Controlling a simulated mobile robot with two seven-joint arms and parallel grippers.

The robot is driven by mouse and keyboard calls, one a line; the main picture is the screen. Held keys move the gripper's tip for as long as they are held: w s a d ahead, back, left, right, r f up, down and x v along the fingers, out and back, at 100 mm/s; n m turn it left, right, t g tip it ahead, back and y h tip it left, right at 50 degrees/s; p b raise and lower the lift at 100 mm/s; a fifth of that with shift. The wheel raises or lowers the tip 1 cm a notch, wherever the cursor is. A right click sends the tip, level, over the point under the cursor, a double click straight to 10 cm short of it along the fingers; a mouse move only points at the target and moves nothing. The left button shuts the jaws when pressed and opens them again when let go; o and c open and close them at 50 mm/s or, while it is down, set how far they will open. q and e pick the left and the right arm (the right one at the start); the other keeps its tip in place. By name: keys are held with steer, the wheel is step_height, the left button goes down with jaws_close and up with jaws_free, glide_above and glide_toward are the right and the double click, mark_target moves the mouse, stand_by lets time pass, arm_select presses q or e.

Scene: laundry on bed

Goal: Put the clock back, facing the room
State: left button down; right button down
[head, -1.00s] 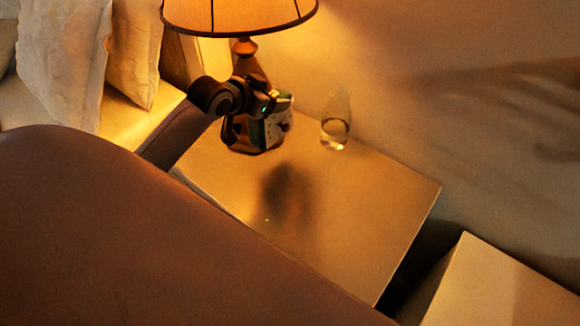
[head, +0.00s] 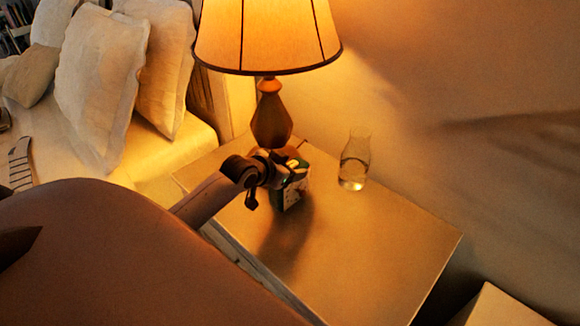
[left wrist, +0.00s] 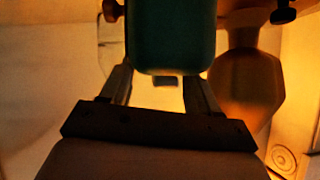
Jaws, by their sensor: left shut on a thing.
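The clock (head: 291,194) is a small green-sided block with a pale face, over the nightstand (head: 370,255) in front of the lamp. Its face is turned toward the lower right of the head view and partly hidden. My left gripper (head: 280,172) is shut on the clock from above and the left. In the left wrist view the clock's plain green side (left wrist: 172,40) sits between the two fingers (left wrist: 156,85). I cannot tell whether the clock touches the nightstand top. My right gripper is not in view.
A lit lamp (head: 271,118) stands close behind the clock; its body shows in the left wrist view (left wrist: 246,85). A glass carafe (head: 354,165) stands to the right near the wall. The nightstand's front right is clear. The bed and pillows (head: 100,85) lie left.

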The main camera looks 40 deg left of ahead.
arm_select(q)
steer(key=shift+c, duration=1.2)
jaws_free()
